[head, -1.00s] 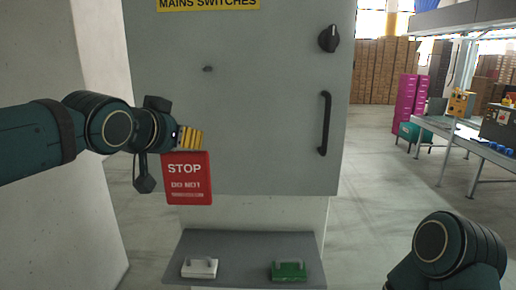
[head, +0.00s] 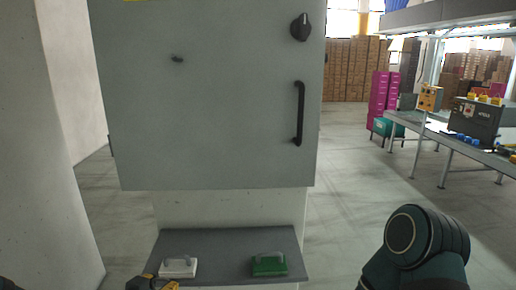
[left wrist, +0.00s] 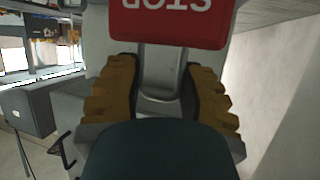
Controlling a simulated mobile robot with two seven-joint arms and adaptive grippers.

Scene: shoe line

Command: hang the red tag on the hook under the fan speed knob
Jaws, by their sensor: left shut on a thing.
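The red tag (left wrist: 170,22) with white lettering shows upside down at the top of the left wrist view, partly cut off. My left gripper (left wrist: 165,75) is shut on the tag's pale hanger piece between its ridged yellow fingers. In the head view only the yellow and black tip of my left gripper (head: 152,283) shows at the bottom edge, and the tag is out of sight there. A black knob (head: 300,26) and a small dark peg (head: 177,58) are on the grey cabinet. I cannot read a fan speed label. My right gripper is out of view.
The grey cabinet (head: 220,130) has a black handle (head: 299,113). A grey shelf (head: 215,242) below it bears a white block (head: 178,267) and a green block (head: 269,265). A bench (head: 455,147) with boxes stands at right. The floor between is clear.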

